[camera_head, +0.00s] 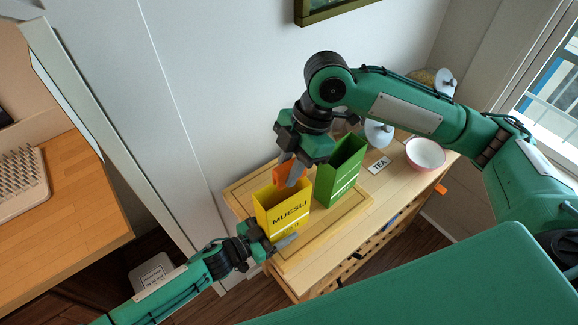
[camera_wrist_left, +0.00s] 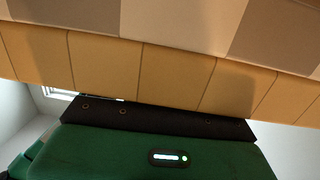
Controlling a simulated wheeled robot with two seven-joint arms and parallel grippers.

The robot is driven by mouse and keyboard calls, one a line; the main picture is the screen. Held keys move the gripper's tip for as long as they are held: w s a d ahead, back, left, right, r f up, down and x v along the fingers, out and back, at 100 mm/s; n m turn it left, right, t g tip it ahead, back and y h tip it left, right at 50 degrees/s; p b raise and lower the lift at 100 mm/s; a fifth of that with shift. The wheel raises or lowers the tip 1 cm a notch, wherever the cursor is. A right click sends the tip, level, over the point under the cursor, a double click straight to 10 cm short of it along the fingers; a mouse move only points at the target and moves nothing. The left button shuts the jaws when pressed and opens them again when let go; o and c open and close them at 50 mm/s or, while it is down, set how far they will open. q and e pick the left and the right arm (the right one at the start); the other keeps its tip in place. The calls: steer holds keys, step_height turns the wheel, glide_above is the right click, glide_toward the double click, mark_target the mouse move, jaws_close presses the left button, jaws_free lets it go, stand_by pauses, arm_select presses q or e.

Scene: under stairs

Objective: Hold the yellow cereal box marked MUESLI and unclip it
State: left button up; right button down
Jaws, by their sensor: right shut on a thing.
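The yellow cereal box (camera_head: 287,213) marked MUESLI stands on a wooden board in the head view, its top open. An orange clip (camera_head: 283,176) is at the box's back top edge. My right gripper (camera_head: 293,172) comes down from above and is shut on the clip. Whether the clip still touches the box is hidden by the fingers. My left gripper (camera_head: 285,241) is low at the front of the yellow box. Its fingers are close to the box's lower face; their gap and any contact are unclear. The left wrist view shows no fingers and no box.
A green open box (camera_head: 341,170) stands close to the right of the yellow box. The board (camera_head: 318,238) lies on a wooden cabinet with a TEA label (camera_head: 379,165), a red-and-white bowl (camera_head: 425,154) and an orange item (camera_head: 441,189) at its edge. A wall is behind.

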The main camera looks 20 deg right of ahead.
arm_select(q)
steer(key=shift+o, duration=0.2)
steer(key=shift+w+d+r, duration=0.1)
steer(key=shift+w+r, duration=0.05)
steer(key=shift+r, duration=0.05)
arm_select(e)
steer(key=shift+w, duration=0.1)
arm_select(q)
steer(key=shift+r, duration=0.1)
steer(key=v, duration=1.2)
steer(key=shift+f, duration=0.25)
